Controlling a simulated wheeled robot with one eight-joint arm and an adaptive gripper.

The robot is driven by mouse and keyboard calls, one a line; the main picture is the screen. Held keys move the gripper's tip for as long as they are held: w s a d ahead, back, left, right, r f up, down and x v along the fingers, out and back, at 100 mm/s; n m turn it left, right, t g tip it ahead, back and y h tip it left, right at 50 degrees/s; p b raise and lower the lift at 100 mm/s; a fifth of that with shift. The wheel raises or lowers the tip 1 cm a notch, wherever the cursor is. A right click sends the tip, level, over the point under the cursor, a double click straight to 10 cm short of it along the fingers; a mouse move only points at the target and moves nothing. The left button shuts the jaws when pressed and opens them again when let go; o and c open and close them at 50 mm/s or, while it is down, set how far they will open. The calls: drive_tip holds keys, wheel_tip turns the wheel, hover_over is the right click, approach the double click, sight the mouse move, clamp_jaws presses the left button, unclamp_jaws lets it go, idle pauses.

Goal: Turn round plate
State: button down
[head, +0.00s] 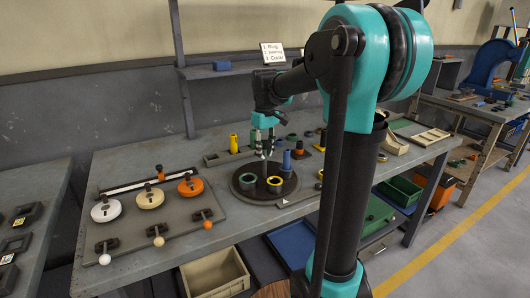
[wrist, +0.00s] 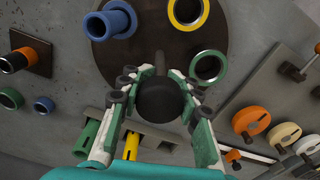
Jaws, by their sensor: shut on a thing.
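The round plate (head: 262,196) is a dark disc on the grey bench; it also shows in the wrist view (wrist: 150,55). On it stand a blue flanged tube (head: 287,160), a green-rimmed ring (head: 248,181) and a yellow-rimmed ring (head: 274,184). My gripper (head: 265,155) points down over the plate. The knob's lower part is hidden.
A grey board (head: 150,222) with white, cream and orange discs and small ball-ended levers lies left of the plate. Behind the plate stand a yellow tube (head: 233,144) and other coloured parts. A sign (head: 272,52) lists ring, bearing, collar.

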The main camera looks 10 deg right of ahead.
drive_tip(key=shift+w+n, duration=0.1)
drive_tip(key=shift+n, duration=7.4)
drive_tip(key=c, duration=1)
unclamp_jaws()
wheel_tip(320, 180, up, 12)
